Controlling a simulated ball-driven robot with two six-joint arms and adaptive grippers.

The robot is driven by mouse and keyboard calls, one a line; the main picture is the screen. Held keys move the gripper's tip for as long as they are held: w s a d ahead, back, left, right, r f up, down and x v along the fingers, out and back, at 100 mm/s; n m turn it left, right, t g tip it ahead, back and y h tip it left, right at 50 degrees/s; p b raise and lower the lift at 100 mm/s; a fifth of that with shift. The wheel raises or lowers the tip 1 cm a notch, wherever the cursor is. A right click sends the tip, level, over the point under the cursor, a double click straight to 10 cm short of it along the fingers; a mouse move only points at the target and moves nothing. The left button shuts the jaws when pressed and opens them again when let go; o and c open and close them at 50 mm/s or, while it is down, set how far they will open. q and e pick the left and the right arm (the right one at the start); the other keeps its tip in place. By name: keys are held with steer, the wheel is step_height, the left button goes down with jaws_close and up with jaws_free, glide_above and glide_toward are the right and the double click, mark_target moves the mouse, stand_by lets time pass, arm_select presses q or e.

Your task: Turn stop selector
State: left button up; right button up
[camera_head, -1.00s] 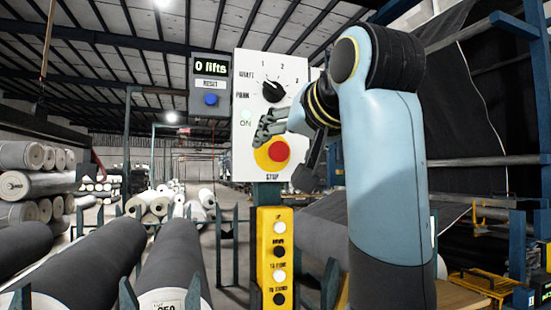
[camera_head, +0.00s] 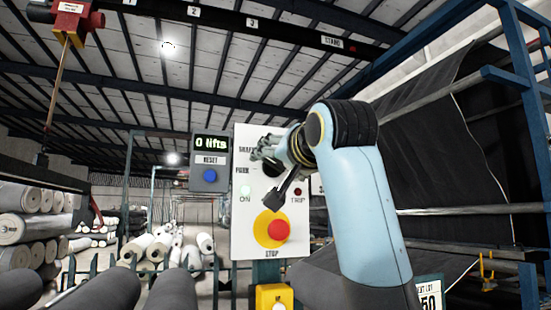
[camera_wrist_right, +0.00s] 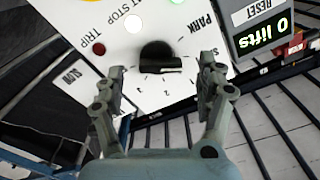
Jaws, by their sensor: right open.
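The stop selector is a black knob on a white panel (camera_head: 241,215). In the head view my right gripper (camera_head: 268,173) covers most of the knob. The right wrist view shows the knob (camera_wrist_right: 157,55) whole, with a white mark on its bar and printed numbers and PARK around it. I cannot tell exactly which position it points to. My right gripper (camera_wrist_right: 160,76) is open, its fingers on either side of the knob in the picture. I see no contact with it. My left gripper is not in view.
Below the selector is a red stop button (camera_head: 278,231) on a yellow disc. A counter box (camera_head: 210,160) reads 0 lifts, with a blue reset button. Grey rolls (camera_head: 98,296) lie in front.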

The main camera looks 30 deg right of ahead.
mark_target(274, 164)
steer(key=shift+x, duration=1.25)
steer(key=c, duration=1.2)
steer(key=shift+o, duration=0.2)
steer(key=n+p, duration=0.4)
steer(key=p, duration=0.1)
steer(key=shift+r+p, duration=0.15)
steer(key=shift+p, duration=0.15)
steer(key=shift+d+n+p, duration=0.1)
steer(key=shift+n+p, duration=1.7)
steer(key=shift+n, duration=0.2)
steer(key=shift+f, duration=0.25)
steer(key=o, duration=1.2)
steer(key=shift+c, duration=0.2)
